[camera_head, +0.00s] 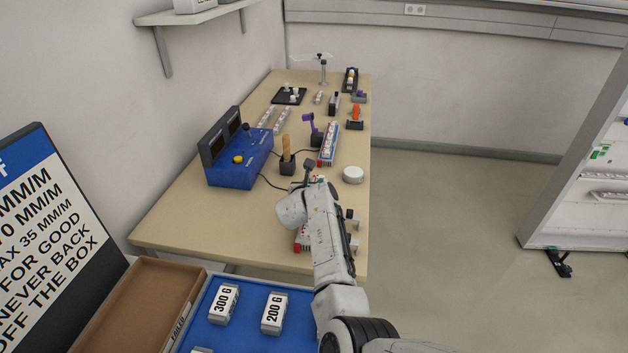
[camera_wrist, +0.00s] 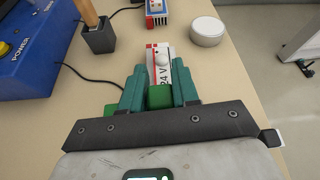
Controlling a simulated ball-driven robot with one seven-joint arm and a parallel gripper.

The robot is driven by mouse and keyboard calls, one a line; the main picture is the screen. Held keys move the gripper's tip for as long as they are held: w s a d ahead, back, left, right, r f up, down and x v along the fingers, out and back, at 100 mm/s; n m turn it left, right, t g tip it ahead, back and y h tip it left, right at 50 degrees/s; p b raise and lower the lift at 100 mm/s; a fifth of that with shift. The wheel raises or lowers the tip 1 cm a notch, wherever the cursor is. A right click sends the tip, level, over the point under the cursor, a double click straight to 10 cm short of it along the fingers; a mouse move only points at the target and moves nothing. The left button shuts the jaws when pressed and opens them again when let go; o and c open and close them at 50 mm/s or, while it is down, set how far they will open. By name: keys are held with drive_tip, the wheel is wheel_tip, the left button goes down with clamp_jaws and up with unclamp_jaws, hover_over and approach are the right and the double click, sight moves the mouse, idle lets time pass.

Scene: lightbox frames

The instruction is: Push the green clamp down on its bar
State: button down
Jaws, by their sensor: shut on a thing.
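My gripper (camera_wrist: 159,80) shows in the wrist view with its two teal fingers closed around a green block, the green clamp (camera_wrist: 160,97). The fingers press on its left and right sides. Just beyond the clamp lies a white and red bar (camera_wrist: 165,82) marked "24 V", with a round white knob on it. The clamp's underside is hidden, so I cannot tell how far down it sits on the bar.
A blue power unit (camera_head: 238,160) stands left, with a black cable on the table (camera_head: 190,220). A dark holder with a wooden handle (camera_head: 287,160) and a white round puck (camera_head: 353,174) stand beyond the gripper. A blue tray (camera_head: 245,338) with weights is in front.

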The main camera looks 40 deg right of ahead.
drive_tip(key=shift+s+d+f, duration=0.1)
drive_tip(key=shift+s+f, duration=0.15)
drive_tip(key=shift+f, duration=0.35)
drive_tip(key=c, duration=0.9)
unclamp_jaws()
drive_tip(key=shift+s+a+r, duration=0.1)
drive_tip(key=shift+a+r, duration=0.05)
drive_tip(key=shift+a, duration=0.1)
drive_tip(key=v, duration=0.6)
drive_tip(key=p+v, duration=0.1)
drive_tip(key=v, duration=0.3)
drive_tip(key=shift+s+r, duration=0.1)
drive_tip(key=shift+r, duration=0.25)
drive_tip(key=shift+d, duration=0.1)
